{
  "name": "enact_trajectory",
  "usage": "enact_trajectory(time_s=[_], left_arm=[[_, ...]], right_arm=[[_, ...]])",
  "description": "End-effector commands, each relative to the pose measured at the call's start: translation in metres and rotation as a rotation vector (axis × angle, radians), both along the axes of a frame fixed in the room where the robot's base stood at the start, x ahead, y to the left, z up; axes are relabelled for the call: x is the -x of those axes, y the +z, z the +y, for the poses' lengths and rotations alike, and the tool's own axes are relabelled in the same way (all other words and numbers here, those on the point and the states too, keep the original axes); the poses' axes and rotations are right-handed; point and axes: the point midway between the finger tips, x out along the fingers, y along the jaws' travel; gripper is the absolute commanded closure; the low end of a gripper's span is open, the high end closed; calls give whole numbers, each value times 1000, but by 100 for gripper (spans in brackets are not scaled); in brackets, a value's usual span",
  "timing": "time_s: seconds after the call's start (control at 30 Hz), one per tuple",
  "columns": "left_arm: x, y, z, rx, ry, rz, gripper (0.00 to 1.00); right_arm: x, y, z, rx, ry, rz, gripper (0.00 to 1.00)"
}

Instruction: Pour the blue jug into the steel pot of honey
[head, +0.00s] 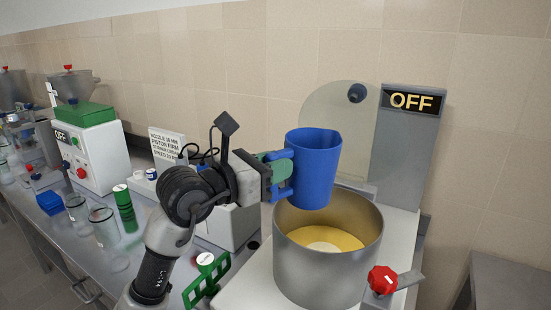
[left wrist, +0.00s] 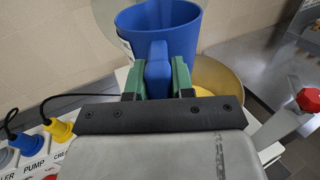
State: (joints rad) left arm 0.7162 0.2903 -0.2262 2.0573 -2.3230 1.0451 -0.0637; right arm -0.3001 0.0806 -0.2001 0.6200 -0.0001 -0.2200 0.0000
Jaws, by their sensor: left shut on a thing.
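The blue jug (head: 314,168) is held upright above the back left part of the steel pot (head: 325,262). My left gripper (head: 280,172) is shut on the jug's handle. In the left wrist view, the green fingers of my left gripper (left wrist: 157,80) close on the handle from both sides, and the open top of the jug (left wrist: 170,25) shows. The pot holds yellow honey (head: 338,238) with a paler round patch in it. The honey also shows in the left wrist view (left wrist: 215,76). The jug's contents are hidden. My right gripper is not in view.
A machine panel reading OFF (head: 411,101) stands behind the pot. A red knob (head: 382,280) is at the pot's front right. A filling machine (head: 95,150), clear jars (head: 103,226) and a green rack (head: 207,282) are on the left. Free wall space lies above the jug.

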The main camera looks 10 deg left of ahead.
Motion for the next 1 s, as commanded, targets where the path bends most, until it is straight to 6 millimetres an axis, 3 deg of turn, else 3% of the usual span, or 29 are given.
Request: enact_trajectory(time_s=[0.27,0.7,1.0], left_arm=[[0,6,0,-3,0,-5,100],[0,49,0,-5,-1,-5,100],[0,50,0,-5,0,-5,100]], right_arm=[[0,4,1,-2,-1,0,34],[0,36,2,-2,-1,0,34],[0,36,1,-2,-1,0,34]])
